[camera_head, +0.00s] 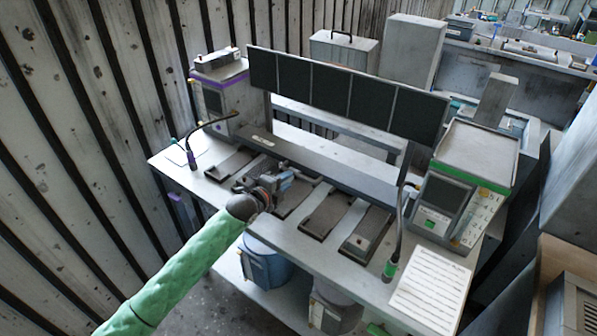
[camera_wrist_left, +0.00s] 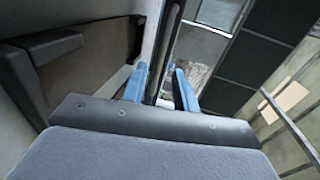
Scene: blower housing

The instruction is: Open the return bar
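A long grey bar (camera_head: 335,170) runs across the workbench behind the dark trays; it looks like the return bar, though I cannot be sure. My left gripper (camera_head: 284,181) is over the bench, at the front of this bar near its left part. In the left wrist view the two blue fingers of my left gripper (camera_wrist_left: 160,86) stand apart. A thin dark bar (camera_wrist_left: 166,48) shows between and beyond them; I cannot tell whether they touch it. My right gripper is not in view.
Several dark trays (camera_head: 366,231) lie on the bench (camera_head: 300,246). A row of dark panels (camera_head: 345,95) stands above. Thin bent stalks rise at both ends, and a green-trimmed device (camera_head: 441,196) stands at the right. A blue bin (camera_head: 266,266) is below.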

